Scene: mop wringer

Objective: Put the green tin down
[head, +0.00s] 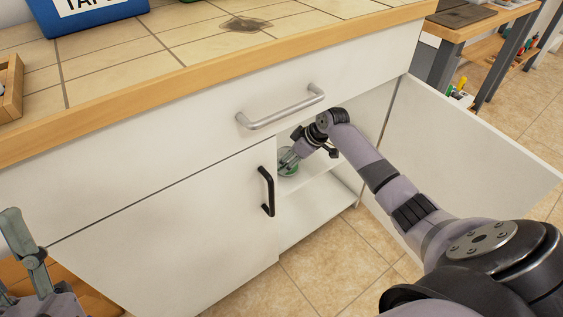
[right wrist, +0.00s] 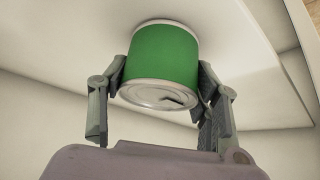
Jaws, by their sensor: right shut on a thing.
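The green tin (right wrist: 163,58) has a silver rim at each end and a dark mark on the end facing the camera. My right gripper (right wrist: 160,82) is shut on it, with one finger on each side. In the head view the tin (head: 288,163) is just inside the open cupboard (head: 318,208), partly hidden by my right gripper (head: 290,160). The tin's far end is close to a white board; I cannot tell whether they touch. My left gripper (head: 22,248) is at the lower left, cut off by the picture edge and away from the tin.
The open cupboard door (head: 470,150) stands to the right of my right arm. A closed door with a black handle (head: 266,191) is left of the opening. A drawer handle (head: 282,110) juts out above. The tiled countertop (head: 190,40) holds a blue box (head: 90,18).

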